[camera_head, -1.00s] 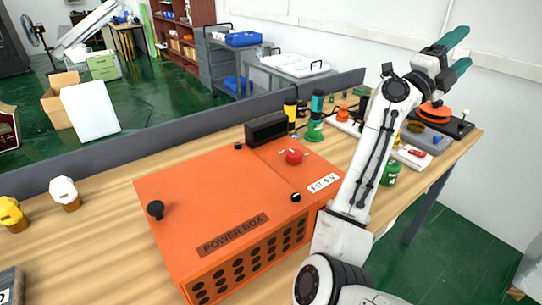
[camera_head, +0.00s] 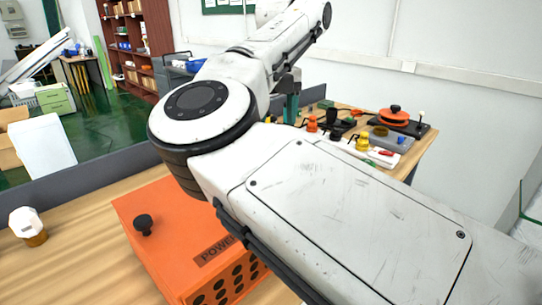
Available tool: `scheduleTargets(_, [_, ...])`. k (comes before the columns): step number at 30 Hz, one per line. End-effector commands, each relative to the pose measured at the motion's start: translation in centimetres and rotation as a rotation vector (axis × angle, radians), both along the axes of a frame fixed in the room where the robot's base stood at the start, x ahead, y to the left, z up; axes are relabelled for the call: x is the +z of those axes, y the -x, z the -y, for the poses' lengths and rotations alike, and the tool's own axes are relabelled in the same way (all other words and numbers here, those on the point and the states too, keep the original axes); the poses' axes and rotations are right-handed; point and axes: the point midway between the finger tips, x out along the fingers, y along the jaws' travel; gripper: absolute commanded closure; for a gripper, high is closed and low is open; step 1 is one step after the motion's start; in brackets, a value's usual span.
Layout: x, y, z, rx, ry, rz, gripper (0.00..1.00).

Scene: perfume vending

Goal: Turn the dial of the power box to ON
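The orange power box (camera_head: 150,200) sits on the wooden table at lower left, its label partly cut off by my arm. A black round knob (camera_head: 143,224) stands on its left top. My arm covers the right part of the box, so the red button and small black-and-white knob seen there earlier are hidden. I cannot tell which knob is the dial. My gripper (camera_head: 291,106) shows only as dark parts and teal fingers pointing down beyond the arm, near the back of the table. It is mostly hidden, and its opening cannot be made out.
A white-capped bottle (camera_head: 28,226) stands on the table at far left. Orange and yellow bottles (camera_head: 362,144), a grey tray (camera_head: 391,140) and an orange round device (camera_head: 394,114) crowd the table's back right. A grey partition (camera_head: 92,182) runs behind the box.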

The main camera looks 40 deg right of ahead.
Motion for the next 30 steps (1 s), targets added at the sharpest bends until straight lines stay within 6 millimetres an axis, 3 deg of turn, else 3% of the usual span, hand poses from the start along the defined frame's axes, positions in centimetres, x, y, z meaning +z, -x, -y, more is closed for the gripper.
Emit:
scheduleTargets(15, [-8.6, 0.2, 0.1, -0.005, 0.006, -0.006, 0.31])
scheduleTargets(21, [-9.9, 0.1, 0.1, -0.005, 0.007, -0.005, 0.31])
scheduleTargets(30, [-10.1, 0.1, 0.1, -0.005, 0.006, -0.003, 0.31])
